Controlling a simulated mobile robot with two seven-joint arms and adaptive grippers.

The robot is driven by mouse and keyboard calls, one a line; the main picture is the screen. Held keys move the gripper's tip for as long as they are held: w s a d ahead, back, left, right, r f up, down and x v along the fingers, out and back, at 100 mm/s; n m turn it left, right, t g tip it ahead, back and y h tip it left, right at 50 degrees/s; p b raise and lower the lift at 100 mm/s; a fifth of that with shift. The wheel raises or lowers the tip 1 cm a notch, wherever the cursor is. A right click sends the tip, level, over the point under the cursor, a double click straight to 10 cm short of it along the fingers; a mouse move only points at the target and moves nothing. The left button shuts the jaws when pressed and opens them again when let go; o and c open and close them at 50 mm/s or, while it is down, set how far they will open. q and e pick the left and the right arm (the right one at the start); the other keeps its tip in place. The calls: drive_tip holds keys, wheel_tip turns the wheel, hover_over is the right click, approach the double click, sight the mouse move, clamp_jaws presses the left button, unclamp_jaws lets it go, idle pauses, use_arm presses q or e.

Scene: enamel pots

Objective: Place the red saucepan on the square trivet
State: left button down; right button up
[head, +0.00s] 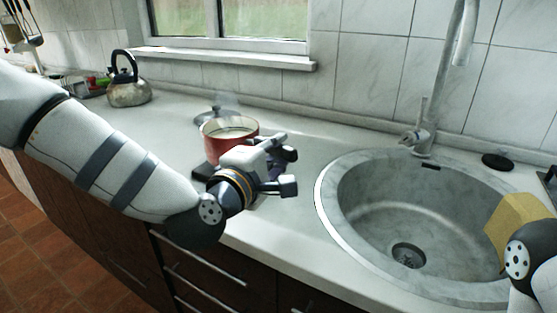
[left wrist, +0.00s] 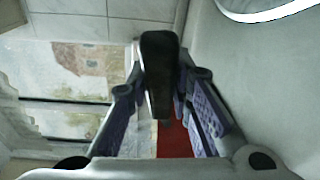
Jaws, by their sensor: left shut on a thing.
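The red saucepan (head: 229,129), pale inside with faint steam above it, is on the left part of the counter in the head view. A strip of its red side (left wrist: 174,139) shows in the left wrist view. My left gripper (head: 288,170) is shut on its black handle (left wrist: 158,75), which runs between the fingers. A dark flat piece with a straight edge (head: 203,171), perhaps the square trivet, shows at the pan's lower left. My arm and gripper hide most of it, and I cannot tell whether the pan touches it. My right gripper's fingers do not show.
A kettle (head: 128,82) stands at the back left. A round sink (head: 405,215) with a tall faucet (head: 445,75) is to the right. A yellow block (head: 515,222) is at the right edge, by my right arm.

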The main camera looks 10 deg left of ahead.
use_arm(q)
drive_tip(key=shift+f, duration=0.85)
drive_tip(key=shift+f, duration=0.15)
drive_tip(key=c, duration=1.4)
unclamp_jaws()
drive_tip(key=shift+f, duration=0.1)
drive_tip(key=shift+c, duration=0.2)
